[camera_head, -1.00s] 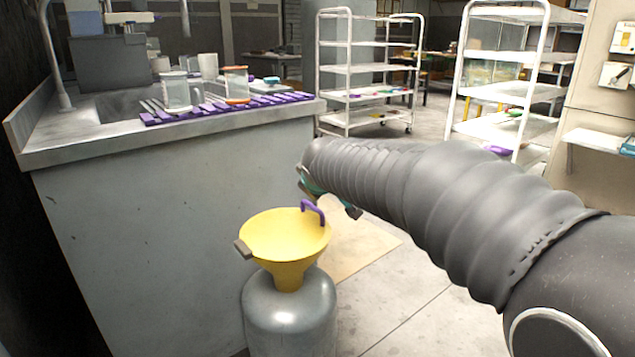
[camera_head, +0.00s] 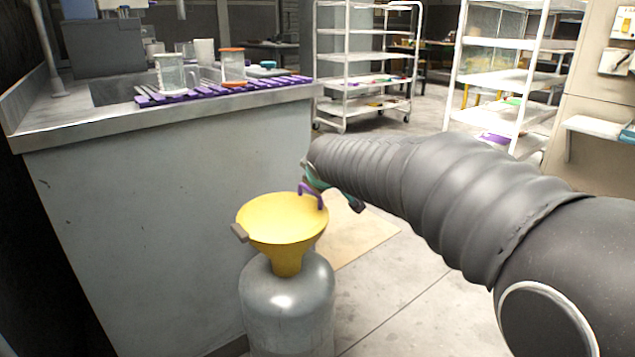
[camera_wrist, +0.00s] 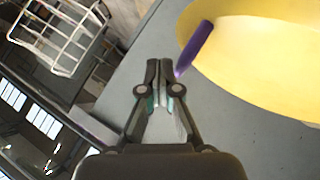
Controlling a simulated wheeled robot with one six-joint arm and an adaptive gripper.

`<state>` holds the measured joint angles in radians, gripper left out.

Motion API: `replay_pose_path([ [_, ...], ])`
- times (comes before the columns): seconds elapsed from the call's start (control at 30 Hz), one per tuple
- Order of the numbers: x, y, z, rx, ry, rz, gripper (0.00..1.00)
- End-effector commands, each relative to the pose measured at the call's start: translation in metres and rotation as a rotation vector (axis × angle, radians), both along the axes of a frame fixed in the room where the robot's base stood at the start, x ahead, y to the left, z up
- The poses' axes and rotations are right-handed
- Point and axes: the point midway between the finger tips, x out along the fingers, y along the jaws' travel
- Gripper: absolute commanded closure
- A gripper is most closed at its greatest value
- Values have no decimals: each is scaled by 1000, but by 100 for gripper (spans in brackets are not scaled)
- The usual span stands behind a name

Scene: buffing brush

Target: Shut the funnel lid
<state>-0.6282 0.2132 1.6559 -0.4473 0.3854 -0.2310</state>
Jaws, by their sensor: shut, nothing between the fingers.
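The yellow funnel (camera_head: 284,252) sits upright on a grey metal cylinder. It has a brown block (camera_head: 240,233) on its left rim and a purple handle (camera_head: 302,188) at its right rim. The funnel's yellow top (camera_head: 275,215) shows no lid raised above it; I cannot tell whether a lid lies flat there. My gripper (camera_wrist: 160,65) is shut and empty, with its tips just beside the purple handle (camera_wrist: 196,48) in the wrist view. Contact is unclear. In the head view, my arm reaches in from the right and partly hides the gripper.
The grey cylinder (camera_head: 287,305) stands on the floor beside the counter (camera_head: 170,210). A purple rack (camera_head: 210,92), glass jars and other ware stand on the counter. White shelf carts (camera_head: 365,62) stand at the back. The floor to the right is clear beneath my arm.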

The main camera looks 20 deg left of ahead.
Motion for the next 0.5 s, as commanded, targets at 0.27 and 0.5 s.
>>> replay_pose_path([
  [0.27, 4, -3, 29, 1, 0, -3, 100],
  [0.5, -2, -25, 63, 4, -3, -5, 100],
])
